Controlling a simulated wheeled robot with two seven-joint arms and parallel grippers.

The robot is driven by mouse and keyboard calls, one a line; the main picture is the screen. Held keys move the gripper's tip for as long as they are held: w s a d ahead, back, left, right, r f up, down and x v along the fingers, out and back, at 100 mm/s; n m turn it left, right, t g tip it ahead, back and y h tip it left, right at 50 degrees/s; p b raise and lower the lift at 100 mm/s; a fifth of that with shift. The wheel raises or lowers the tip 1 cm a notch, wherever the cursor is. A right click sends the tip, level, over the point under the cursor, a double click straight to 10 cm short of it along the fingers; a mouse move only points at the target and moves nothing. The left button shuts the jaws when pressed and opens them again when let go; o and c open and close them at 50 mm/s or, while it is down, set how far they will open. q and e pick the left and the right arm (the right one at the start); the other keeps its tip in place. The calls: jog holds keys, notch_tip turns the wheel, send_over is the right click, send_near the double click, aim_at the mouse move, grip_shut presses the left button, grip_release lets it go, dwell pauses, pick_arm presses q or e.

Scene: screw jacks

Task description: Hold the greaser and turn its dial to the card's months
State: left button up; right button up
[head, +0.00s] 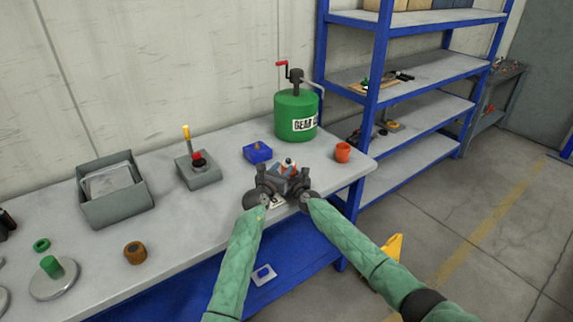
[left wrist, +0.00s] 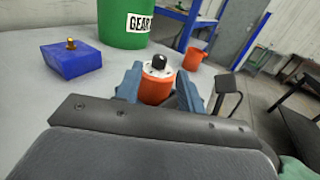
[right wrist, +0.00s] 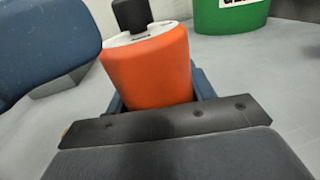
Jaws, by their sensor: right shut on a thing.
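The greaser (head: 288,168) is a small orange cylinder with a white dial face and a black knob on top. It stands upright between my two grippers. My right gripper (right wrist: 155,95) is shut on its orange body, which fills the right wrist view. My left gripper (left wrist: 160,88) is open, with its blue fingers on either side of the greaser in the left wrist view; contact cannot be told. The dial markings are too small to read. A white card (head: 277,202) with a dark mark lies at the table's front edge, partly hidden by my grippers.
A green gear-oil can (head: 296,118) stands behind. A blue block with a brass nub (head: 257,152) is to the left and an orange cup (head: 342,153) to the right. A grey bin (head: 112,205) and several small parts occupy the left of the table.

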pick_arm(q)
jog(key=v, duration=0.6)
jog(key=shift+w, duration=0.1)
jog(key=m+g+h, duration=1)
jog(key=m+g, duration=0.2)
jog(key=g, duration=0.2)
send_near(289, 159)
jog(key=shift+g+h, duration=0.3)
jog(key=d, duration=0.6)
jog(key=w+d+f, duration=0.1)
jog(key=d, duration=0.2)
jog(key=shift+w+d, duration=0.15)
jog(key=shift+d, duration=0.25)
grip_shut()
